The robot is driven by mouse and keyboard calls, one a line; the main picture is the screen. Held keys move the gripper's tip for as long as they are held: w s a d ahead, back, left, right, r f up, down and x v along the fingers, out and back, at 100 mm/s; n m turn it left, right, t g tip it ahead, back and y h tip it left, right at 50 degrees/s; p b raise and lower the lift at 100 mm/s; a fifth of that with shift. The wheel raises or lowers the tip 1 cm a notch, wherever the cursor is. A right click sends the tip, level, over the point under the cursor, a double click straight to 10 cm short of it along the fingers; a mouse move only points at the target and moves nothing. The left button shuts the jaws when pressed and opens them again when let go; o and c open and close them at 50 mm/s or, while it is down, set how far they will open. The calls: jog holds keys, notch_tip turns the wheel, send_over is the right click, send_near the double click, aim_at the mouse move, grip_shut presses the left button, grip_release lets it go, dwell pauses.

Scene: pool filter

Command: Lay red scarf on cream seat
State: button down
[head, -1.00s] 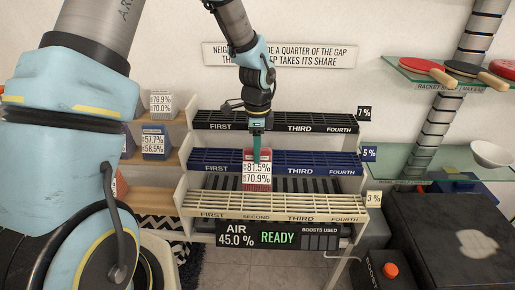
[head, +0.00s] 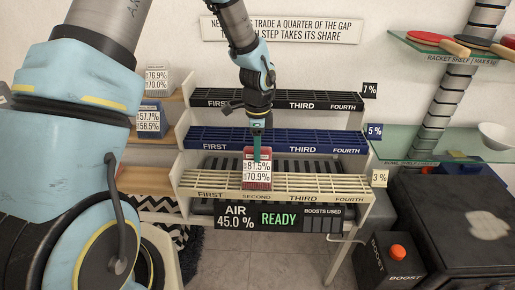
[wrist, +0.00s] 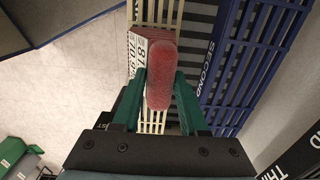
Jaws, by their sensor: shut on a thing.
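My gripper (head: 257,145) is shut on the red scarf (head: 252,154), a folded red bundle with a white tag reading 81.5% and 70.9%. In the wrist view the scarf (wrist: 161,75) sits between the green fingers, its tag at the left. The cream seat (head: 330,188) is the lowest, front slatted rack, marked 3%, with places named FIRST to FOURTH. In the head view the scarf overlaps the cream seat around the SECOND place, covering part of it. Cream slats (wrist: 148,123) show beneath it in the wrist view. I cannot tell whether the scarf touches them.
A blue slatted rack (head: 300,140) and a black one (head: 290,98) rise behind. Tagged bundles sit on side shelves (head: 166,95) at left. An AIR panel (head: 280,216) reads 45.0% READY. A BOOST box (head: 395,265) and dark cabinet (head: 465,225) stand right.

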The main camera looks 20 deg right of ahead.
jog(key=shift+f, duration=0.4)
jog(key=shift+c, duration=1.8)
grip_release()
jog(key=shift+r, duration=0.1)
notch_tip(320, 180, up, 11)
jog(key=shift+w+f+b, duration=0.1)
jog(key=shift+b, duration=0.95)
